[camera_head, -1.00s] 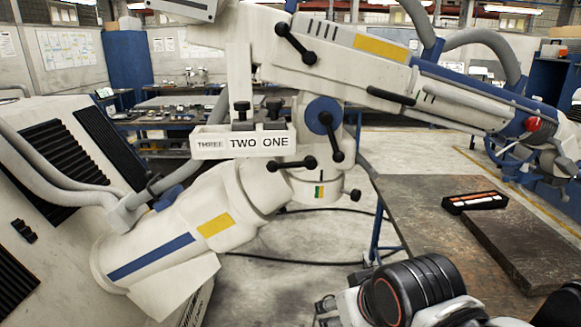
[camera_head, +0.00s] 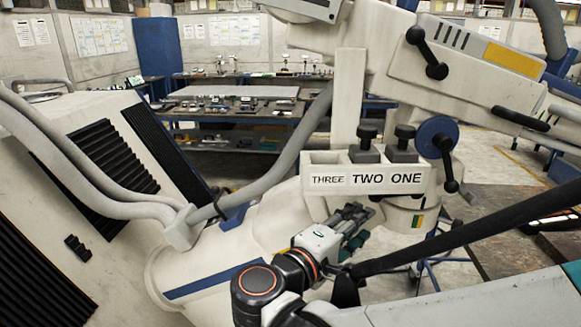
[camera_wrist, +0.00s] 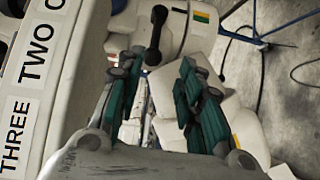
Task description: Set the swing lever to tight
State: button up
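The microscope arm carries several black ball-ended levers, and I cannot tell by label which is the swing lever. One lever (camera_wrist: 156,34) shows in the wrist view beyond my fingertips, near a collar with a coloured sticker. In the head view its place under the label box is mostly hidden by my gripper (camera_head: 352,222). A second lever (camera_head: 446,160) hangs from a blue disc, and a third lever (camera_head: 428,52) is on the upper arm. In the wrist view my gripper (camera_wrist: 159,68) is open and empty, its green-padded fingers wide apart. No "tight" mark is readable.
A white box (camera_head: 318,181) lettered THREE TWO ONE, with black knobs on top, sits just above my gripper; it is close at left in the wrist view. Grey hoses (camera_head: 90,190) and the white base cabinet (camera_head: 110,270) stand left. A table (camera_head: 495,215) is at right.

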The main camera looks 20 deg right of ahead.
aim_at(377, 199)
jog(key=x, duration=0.4)
jog(key=b+x, duration=0.1)
jog(key=x, duration=0.3)
jog(key=w+r+b+x, duration=0.1)
jog(key=x, duration=0.3)
jog(key=shift+a, duration=0.15)
jog(key=shift+x, duration=0.9)
jog(key=shift+c, duration=0.6)
grip_shut()
